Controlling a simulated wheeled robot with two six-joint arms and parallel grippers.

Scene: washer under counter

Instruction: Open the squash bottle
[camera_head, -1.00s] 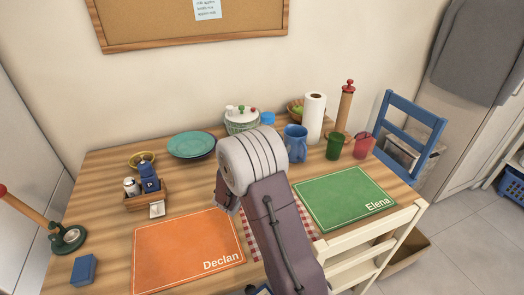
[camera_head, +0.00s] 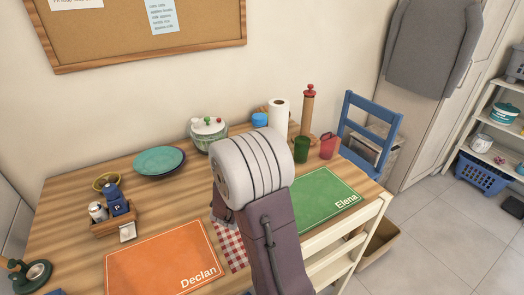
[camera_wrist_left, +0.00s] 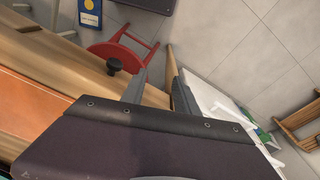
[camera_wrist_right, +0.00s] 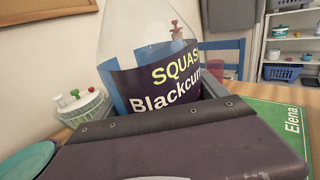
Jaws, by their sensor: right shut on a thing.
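The squash bottle (camera_wrist_right: 160,70) stands upright in the right wrist view, clear with a dark label reading "SQUASH Blackcurrant"; its top is cut off. In the head view my right arm covers most of the bottle. A light-blue round piece (camera_head: 259,119), which looks like its cap, shows just above my arm. My left gripper (camera_wrist_left: 158,92) is open and empty in the left wrist view, by a wooden edge with floor beyond; it is outside the head view.
The table holds an orange placemat (camera_head: 165,262), a green placemat (camera_head: 310,198), a teal plate (camera_head: 159,160), a caddy (camera_head: 114,221), a lidded pot (camera_head: 208,130), a paper roll (camera_head: 279,118), a green cup (camera_head: 300,149) and a red cup (camera_head: 328,146). A blue chair (camera_head: 367,130) stands at right.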

